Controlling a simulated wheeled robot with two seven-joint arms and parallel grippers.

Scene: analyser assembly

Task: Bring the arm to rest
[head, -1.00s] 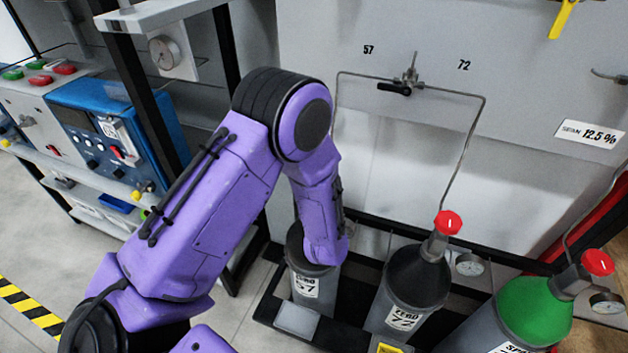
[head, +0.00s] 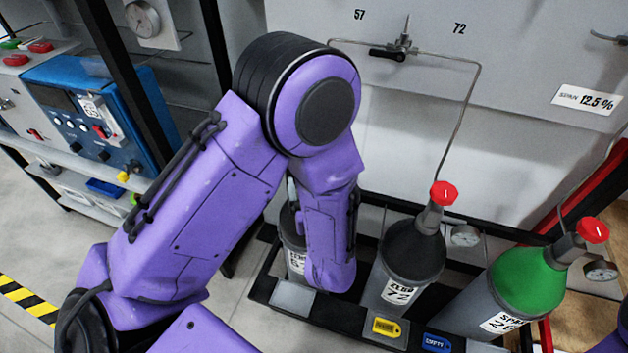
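My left arm fills the middle of the head view, purple with black joints, bent at the elbow. Its forearm points down in front of the ZERO 57 cylinder (head: 291,238) and hides much of it. The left gripper itself is not visible. A bit of purple at the lower right edge looks like part of my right arm; its gripper is not in view. The ZERO 72 cylinder (head: 404,265), with a dark shoulder and red knob (head: 444,193), stands just right of the forearm.
A green-shouldered SPAN cylinder (head: 526,282) stands at the right. Yellow (head: 387,327) and blue EMPTY (head: 437,343) tags are on the rack's front. A valve with a black handle (head: 388,55) is on the wall panel. A blue instrument (head: 85,115) sits on the left shelf.

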